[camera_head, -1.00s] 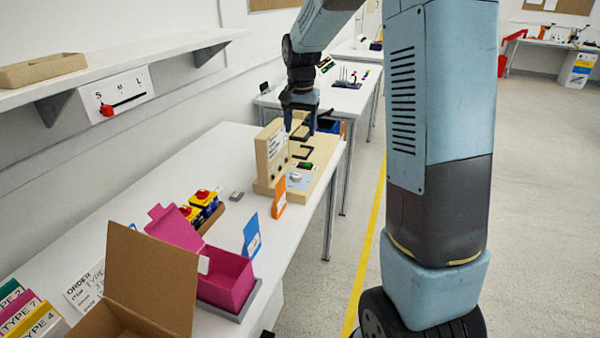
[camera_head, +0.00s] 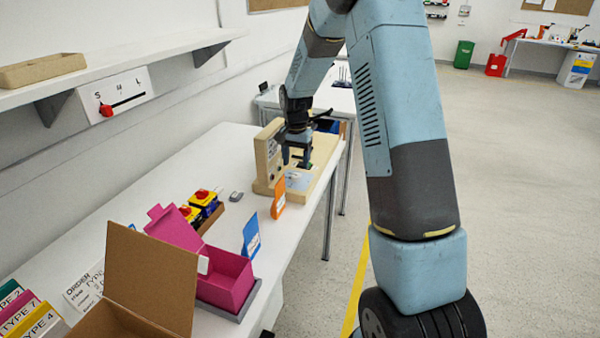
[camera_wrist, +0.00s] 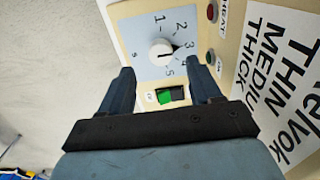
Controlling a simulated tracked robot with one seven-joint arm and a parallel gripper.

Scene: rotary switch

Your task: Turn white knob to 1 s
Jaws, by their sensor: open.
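The white knob (camera_wrist: 162,52) sits on a pale blue dial plate (camera_wrist: 140,38) in the wrist view, with printed numbers around it and an "s" to its left. The knob has a dark mark on its right side, near the 3 and 4 side; its exact setting is hard to tell. My gripper (camera_wrist: 164,78) is open, its two fingers apart on either side below the knob, not around it. In the head view my gripper (camera_head: 297,160) hangs just above the wooden panel, beyond the dial plate (camera_head: 298,180); the knob is not clear there.
A green rocker switch (camera_wrist: 170,96) lies between my fingers in the wrist view. A red button (camera_wrist: 212,13) and upright label board (camera_wrist: 275,70) stand to the right. An orange card (camera_head: 278,198) stands by the panel's near edge in the head view.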

